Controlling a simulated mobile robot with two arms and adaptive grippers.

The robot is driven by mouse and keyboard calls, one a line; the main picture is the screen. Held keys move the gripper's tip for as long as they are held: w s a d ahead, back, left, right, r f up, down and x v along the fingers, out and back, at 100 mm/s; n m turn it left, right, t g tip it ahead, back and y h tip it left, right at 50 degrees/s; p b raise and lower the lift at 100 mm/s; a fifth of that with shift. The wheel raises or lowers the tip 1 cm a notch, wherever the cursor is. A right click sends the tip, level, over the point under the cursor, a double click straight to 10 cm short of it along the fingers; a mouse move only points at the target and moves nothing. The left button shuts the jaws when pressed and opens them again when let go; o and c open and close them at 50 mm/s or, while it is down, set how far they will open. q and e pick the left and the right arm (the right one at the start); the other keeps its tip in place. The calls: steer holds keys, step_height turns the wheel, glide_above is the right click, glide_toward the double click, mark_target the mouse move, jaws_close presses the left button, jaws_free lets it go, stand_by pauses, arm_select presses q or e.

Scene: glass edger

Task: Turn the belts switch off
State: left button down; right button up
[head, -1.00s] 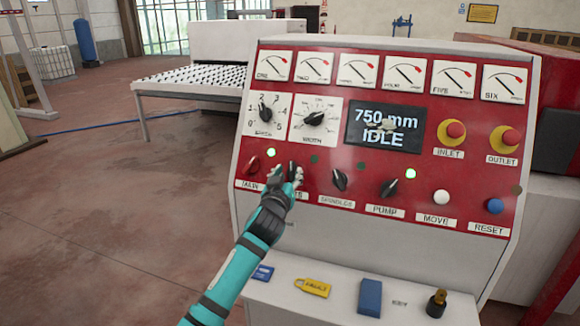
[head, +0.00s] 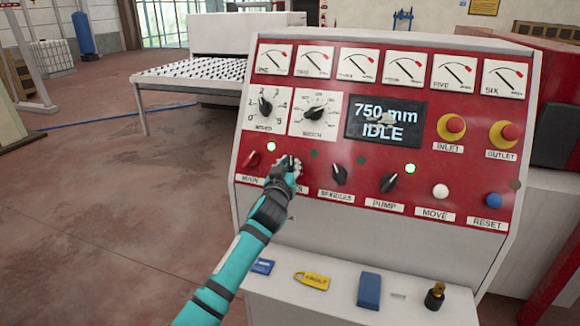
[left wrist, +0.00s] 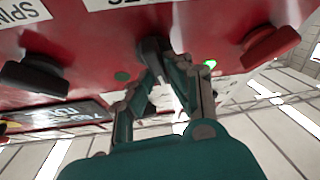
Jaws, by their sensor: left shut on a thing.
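The belts switch (left wrist: 152,48) is a dark knob on the red panel, in the row between the red main switch (head: 252,160) and the spindles switch (head: 339,175). My left gripper (head: 288,168) is at it in the head view and covers most of the knob and its label. In the left wrist view, the fingers (left wrist: 160,72) are shut on the knob. The belts lamp (head: 315,155), to the knob's upper right, is dark green and unlit. My right gripper is in neither view.
The main lamp (head: 271,146) and the pump lamp (head: 410,168) glow green. The display (head: 384,124) reads 750 mm IDLE.

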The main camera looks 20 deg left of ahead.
arm_select(q)
steer(key=n+y+b, duration=0.1)
steer(key=b, duration=0.1)
steer(key=n+b, duration=0.2)
steer(key=shift+d+f+y+b, duration=0.1)
steer(key=shift+f+y+b, duration=0.15)
steer(key=shift+y+b, duration=0.15)
steer(key=shift+r+n+g+y+b, duration=0.25)
steer(key=shift+n+g+y+b, duration=0.25)
steer(key=shift+n, duration=0.4)
steer(key=c, duration=1.3)
jaws_free()
steer(key=v, duration=0.7)
steer(key=shift+s, duration=0.25)
